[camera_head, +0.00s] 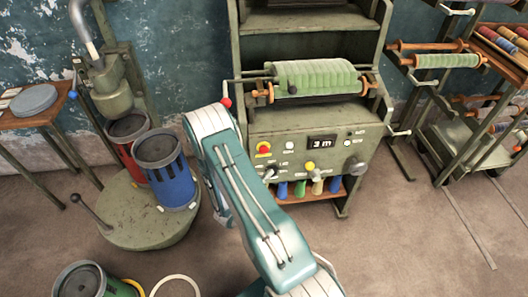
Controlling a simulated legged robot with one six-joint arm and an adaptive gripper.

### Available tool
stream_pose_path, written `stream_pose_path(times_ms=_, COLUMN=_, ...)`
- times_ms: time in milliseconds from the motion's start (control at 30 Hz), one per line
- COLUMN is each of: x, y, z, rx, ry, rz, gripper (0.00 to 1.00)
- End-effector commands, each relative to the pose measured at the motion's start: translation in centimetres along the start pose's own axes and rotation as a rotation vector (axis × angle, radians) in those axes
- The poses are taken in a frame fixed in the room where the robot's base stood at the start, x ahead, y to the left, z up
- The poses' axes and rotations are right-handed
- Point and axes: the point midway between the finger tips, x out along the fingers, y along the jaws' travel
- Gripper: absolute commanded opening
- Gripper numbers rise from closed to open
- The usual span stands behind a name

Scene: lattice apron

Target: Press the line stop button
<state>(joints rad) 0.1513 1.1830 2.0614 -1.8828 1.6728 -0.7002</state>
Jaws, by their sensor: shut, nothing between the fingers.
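A round red button on a yellow base (264,148), which looks like the line stop button, is at the upper left of the green machine's control panel (300,152). Its label is too small to read. My teal arm rises from the bottom and bends in front of the machine's left side.
A green roll (315,76) lies above. Blue (165,170) and red (128,150) drums stand left.

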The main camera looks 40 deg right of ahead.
Motion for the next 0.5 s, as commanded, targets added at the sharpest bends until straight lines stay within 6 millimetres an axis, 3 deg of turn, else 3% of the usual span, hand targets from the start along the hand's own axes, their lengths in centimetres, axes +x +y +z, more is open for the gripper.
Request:
stream_pose_path(times_ms=133, x=-0.3, y=1.29, z=-1.24, rx=-0.05, ry=-0.038, rz=0.033, gripper=0.0)
stream_pose_path(times_ms=500, x=-0.24, y=1.44, z=-1.18, rx=-0.052, ry=-0.041, rz=0.036, gripper=0.0)
